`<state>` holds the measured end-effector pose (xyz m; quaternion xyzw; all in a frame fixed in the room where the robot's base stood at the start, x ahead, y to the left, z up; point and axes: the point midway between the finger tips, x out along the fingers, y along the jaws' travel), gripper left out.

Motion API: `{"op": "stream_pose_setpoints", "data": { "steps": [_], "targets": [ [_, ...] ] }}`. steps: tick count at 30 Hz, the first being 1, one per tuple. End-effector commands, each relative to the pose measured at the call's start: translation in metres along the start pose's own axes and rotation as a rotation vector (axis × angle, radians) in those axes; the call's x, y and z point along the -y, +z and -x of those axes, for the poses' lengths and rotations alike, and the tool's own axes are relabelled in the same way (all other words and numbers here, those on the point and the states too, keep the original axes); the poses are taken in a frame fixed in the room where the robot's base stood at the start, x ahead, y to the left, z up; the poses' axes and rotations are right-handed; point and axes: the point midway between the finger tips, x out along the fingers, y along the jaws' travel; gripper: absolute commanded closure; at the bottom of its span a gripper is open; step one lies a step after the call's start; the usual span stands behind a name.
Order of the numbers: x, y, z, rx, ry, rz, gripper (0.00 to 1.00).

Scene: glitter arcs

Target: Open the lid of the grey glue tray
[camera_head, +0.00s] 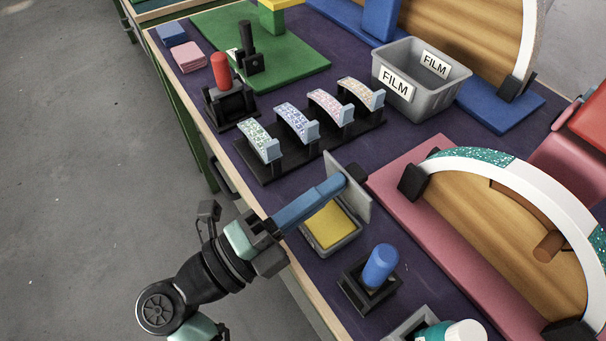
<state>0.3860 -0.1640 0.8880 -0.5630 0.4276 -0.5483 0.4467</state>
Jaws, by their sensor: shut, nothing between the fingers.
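The grey glue tray (333,251) sits near the table's front edge, with a yellow pad (328,226) visible inside. Its light grey lid (360,205) stands raised and steeply upright along the tray's far right side. My gripper (343,181) reaches in from the lower left, over the tray. Its long blue fingers are shut and empty, with their tips overlapping the lid's upper part. Whether they touch the lid is hard to tell. The fingers hide part of the lid and tray.
A blue-handled tool in a black holder (380,266) stands right of the tray. A black rack (270,171) with several glitter arcs is behind it. A pink board (400,205) with a large arch lies at right. A grey FILM bin (438,100) stands farther back.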

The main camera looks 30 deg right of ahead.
Motion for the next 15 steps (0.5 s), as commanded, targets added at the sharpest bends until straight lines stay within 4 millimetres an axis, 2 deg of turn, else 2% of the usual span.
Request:
{"op": "stream_pose_setpoints", "data": {
  "steps": [15],
  "targets": [
    [0.005,0.000,-0.019,0.000,-0.002,0.001,1.00]
  ]
}}
